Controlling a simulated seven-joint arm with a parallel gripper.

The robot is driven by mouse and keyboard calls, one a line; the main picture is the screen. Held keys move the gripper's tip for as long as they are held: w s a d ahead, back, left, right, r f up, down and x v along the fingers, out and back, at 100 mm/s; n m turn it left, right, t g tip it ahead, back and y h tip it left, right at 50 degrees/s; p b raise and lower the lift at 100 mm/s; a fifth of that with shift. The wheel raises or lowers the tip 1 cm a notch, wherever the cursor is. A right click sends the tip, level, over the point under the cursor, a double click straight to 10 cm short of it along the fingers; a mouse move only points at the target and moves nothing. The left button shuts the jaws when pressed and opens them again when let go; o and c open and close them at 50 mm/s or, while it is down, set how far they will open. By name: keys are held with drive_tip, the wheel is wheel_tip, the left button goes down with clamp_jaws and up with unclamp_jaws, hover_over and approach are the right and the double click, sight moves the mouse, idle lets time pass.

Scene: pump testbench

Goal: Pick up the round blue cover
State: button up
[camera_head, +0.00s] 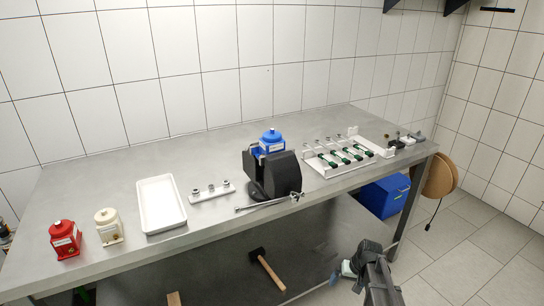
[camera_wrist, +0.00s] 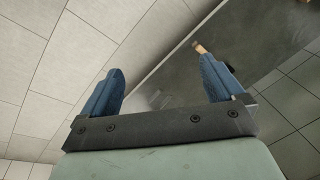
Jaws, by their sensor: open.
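A blue round-topped part (camera_head: 270,137), which looks like the blue cover, sits upright on a black device (camera_head: 272,175) in the middle of the workbench in the head view. I cannot tell the cover apart from the blue body under it. My gripper (camera_head: 345,276) is in front of the bench at the lower right, well away from the blue part and lower than the bench top. In the wrist view my gripper (camera_wrist: 161,82) has its two blue fingers spread wide with nothing between them. The blue part does not show in the wrist view.
On the bench (camera_head: 110,180) are a red pump (camera_head: 64,240), a cream pump (camera_head: 109,228), an empty white tray (camera_head: 161,206), a small fitting holder (camera_head: 212,192) and a rack with green-handled parts (camera_head: 345,157). A wrench-like tool (camera_head: 265,203) lies by the black device. A mallet (camera_head: 268,268) lies below.

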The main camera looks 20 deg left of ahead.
drive_tip(key=w+a+r+n+t+y, duration=0.15)
drive_tip(key=w+a+r, duration=0.35)
drive_tip(key=r, duration=0.7)
drive_tip(key=w+a+r+t+y, duration=0.1)
drive_tip(key=w+a+r+t, duration=0.15)
drive_tip(key=w+r, duration=0.65)
drive_tip(key=w+a+r+n+t+y, duration=0.1)
drive_tip(key=w+a+r, duration=0.3)
drive_tip(key=r, duration=1.2)
drive_tip(key=s+a+r+n+g+h, duration=0.15)
drive_tip(key=s+a+r, duration=0.3)
drive_tip(key=r, duration=0.45)
drive_tip(key=s+a+r+n, duration=0.25)
drive_tip(key=a+r, duration=0.35)
drive_tip(key=r, duration=0.3)
drive_tip(key=s+a+r+n+g+h, duration=0.1)
drive_tip(key=s+a+r, duration=0.35)
drive_tip(key=r, duration=0.45)
hover_over(273, 131)
drive_tip(key=d, duration=0.2)
drive_tip(key=f, duration=0.5)
drive_tip(key=s+f, duration=0.1)
drive_tip(key=f, duration=0.1)
drive_tip(key=shift+a+f, duration=0.2)
drive_tip(key=shift+a, duration=0.05)
drive_tip(key=shift+s+x, duration=0.2)
drive_tip(key=shift+x, duration=2.5)
drive_tip(key=shift+d+f, duration=0.1)
